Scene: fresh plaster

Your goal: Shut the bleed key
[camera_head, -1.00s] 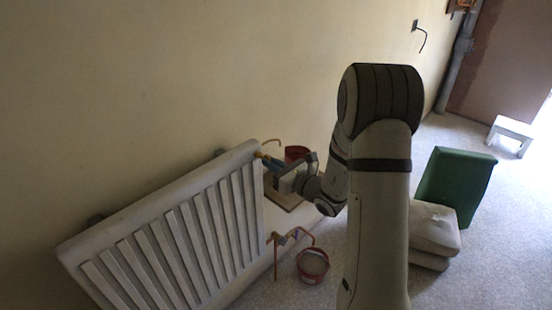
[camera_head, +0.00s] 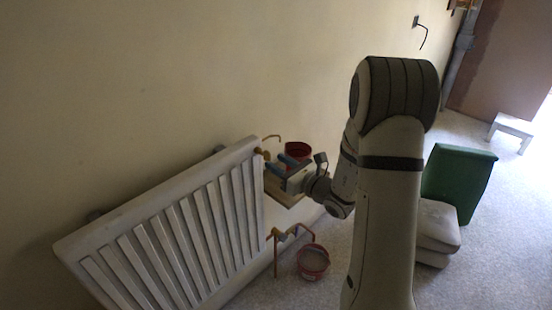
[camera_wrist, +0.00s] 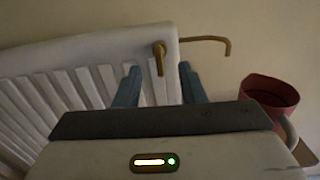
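The white radiator (camera_head: 150,215) stands along the wall, and its upper right end shows in the wrist view (camera_wrist: 90,52). A brass bleed key (camera_wrist: 159,58) sits at that upper end; a bent brass pipe (camera_wrist: 210,39) runs right from it. In the head view the key is a small brass piece (camera_head: 262,153) at the radiator's top corner. My gripper (camera_head: 279,164) is just right of the key and apart from it. Its two blue fingers (camera_wrist: 160,84) are spread wide with nothing between them. The key shows beyond the gap between the fingertips.
A red bucket (camera_wrist: 270,92) stands right of my gripper, also seen in the head view (camera_head: 298,151). A second red bucket (camera_head: 313,262) is on the floor below, near copper pipes (camera_head: 276,240).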

